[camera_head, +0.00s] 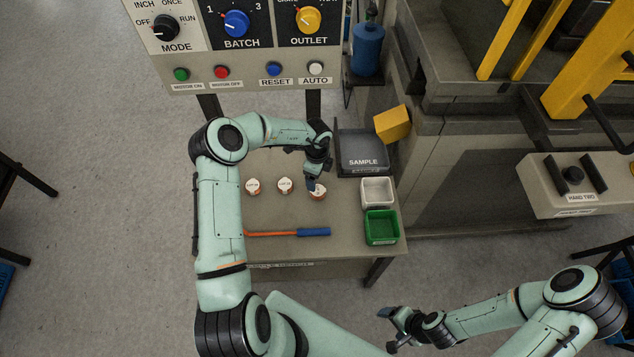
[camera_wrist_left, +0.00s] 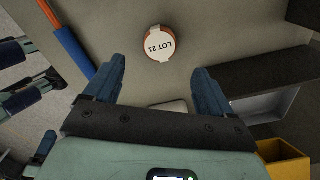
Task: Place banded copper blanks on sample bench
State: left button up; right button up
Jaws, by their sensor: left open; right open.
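Three round copper blanks with white labelled tops stand in a row on the bench (camera_head: 335,215): a left one (camera_head: 253,186), a middle one (camera_head: 284,185) and a right one (camera_head: 319,192). My left gripper (camera_head: 313,186) is over the right blank and partly hides it. In the left wrist view, a blank marked LOT 21 (camera_wrist_left: 160,44) lies ahead of the left gripper (camera_wrist_left: 158,75), whose fingers are apart and empty. The dark SAMPLE tray (camera_head: 363,168) sits at the bench's back right. My right gripper (camera_head: 388,330) is open and empty, away from the bench at the bottom.
A white bin (camera_head: 377,192) and a green bin (camera_head: 381,228) stand at the bench's right edge. A blue-handled orange rod (camera_head: 290,232) lies in front of the blanks. The control panel (camera_head: 240,72) stands behind.

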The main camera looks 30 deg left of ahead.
pick_arm(q)
jog(key=shift+r, duration=1.7)
